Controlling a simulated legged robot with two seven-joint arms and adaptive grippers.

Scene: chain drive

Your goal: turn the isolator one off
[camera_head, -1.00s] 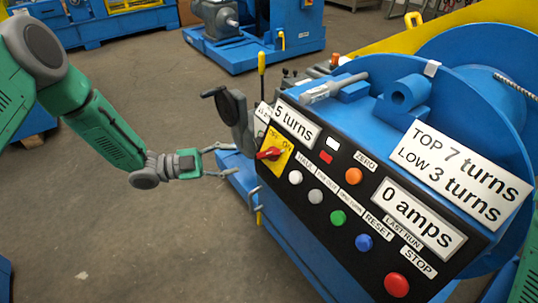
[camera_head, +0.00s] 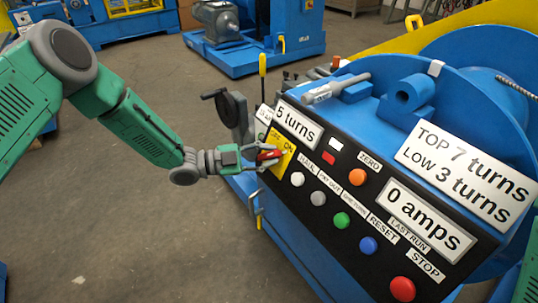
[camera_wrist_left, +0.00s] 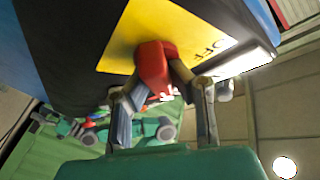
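The isolator is a red handle (camera_head: 268,155) on a yellow plate (camera_head: 279,163) marked OFF and ON, at the left end of the black control panel. My left gripper (camera_head: 262,156) is at this handle, with its fingers on either side of it. In the left wrist view the red handle (camera_wrist_left: 154,66) stands out from the yellow plate (camera_wrist_left: 180,25), and the two fingertips of my left gripper (camera_wrist_left: 157,78) lie close against its sides. The fingers partly hide the handle and the plate lettering. My right gripper is not in view.
The panel (camera_head: 345,190) also bears a red stop button (camera_head: 402,289), several other buttons and a "0 amps" display (camera_head: 425,219). A grey handwheel (camera_head: 231,108) stands just behind my left gripper. The floor (camera_head: 140,230) left of the machine is clear.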

